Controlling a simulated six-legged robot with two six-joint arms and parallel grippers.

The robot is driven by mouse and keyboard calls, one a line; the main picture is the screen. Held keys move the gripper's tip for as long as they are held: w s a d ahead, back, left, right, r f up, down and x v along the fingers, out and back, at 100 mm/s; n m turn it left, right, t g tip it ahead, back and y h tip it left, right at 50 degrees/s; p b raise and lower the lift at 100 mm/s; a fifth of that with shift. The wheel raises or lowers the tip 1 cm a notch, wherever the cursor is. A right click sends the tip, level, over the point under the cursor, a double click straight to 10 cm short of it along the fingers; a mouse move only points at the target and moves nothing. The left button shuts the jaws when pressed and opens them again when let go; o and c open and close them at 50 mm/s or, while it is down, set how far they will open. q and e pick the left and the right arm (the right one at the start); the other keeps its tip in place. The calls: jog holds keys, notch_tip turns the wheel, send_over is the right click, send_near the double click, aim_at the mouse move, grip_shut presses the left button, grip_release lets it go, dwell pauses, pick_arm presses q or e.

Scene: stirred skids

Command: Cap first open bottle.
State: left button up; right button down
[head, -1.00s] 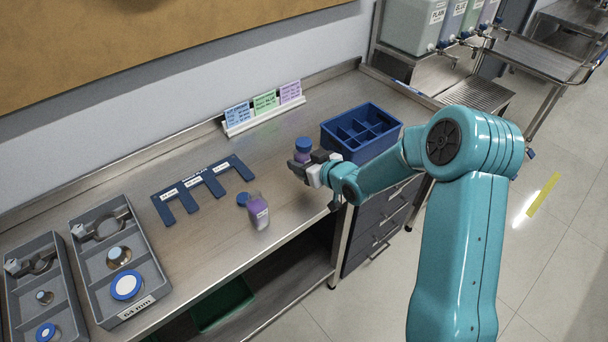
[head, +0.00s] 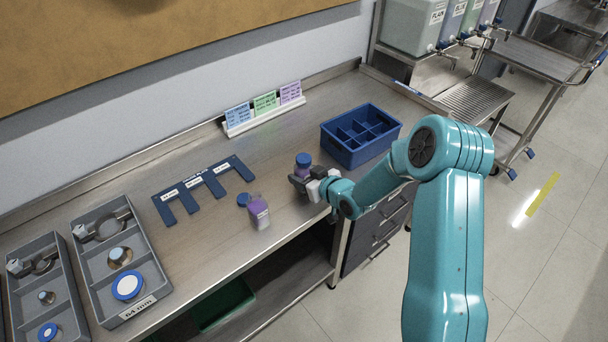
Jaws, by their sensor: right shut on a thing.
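My right gripper (head: 299,181) is shut on a second purple bottle (head: 303,171), which is upright with a blue cap (head: 303,159) on top. The gripper hides the lower part of this bottle, so I cannot tell whether it touches the bench. My left gripper is not in view.
A blue divided crate (head: 346,152) stands behind and right of the held bottle. A dark blue slotted plate (head: 203,190) lies left of the bottles. Grey trays with round parts (head: 139,312) are at the left. Signs (head: 264,109) stand along the wall. Bare bench lies between.

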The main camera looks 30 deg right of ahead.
jog(key=shift+f+b, duration=0.2)
jog(key=shift+b, duration=0.1)
jog(key=shift+c, duration=2.1)
grip_release()
jog(key=shift+r, duration=0.1)
jog(key=shift+r+p, duration=0.25)
jog(key=shift+p, duration=0.2)
jog(key=b+v, duration=0.2)
jog(key=v, duration=0.9)
jog(key=shift+s, duration=0.45)
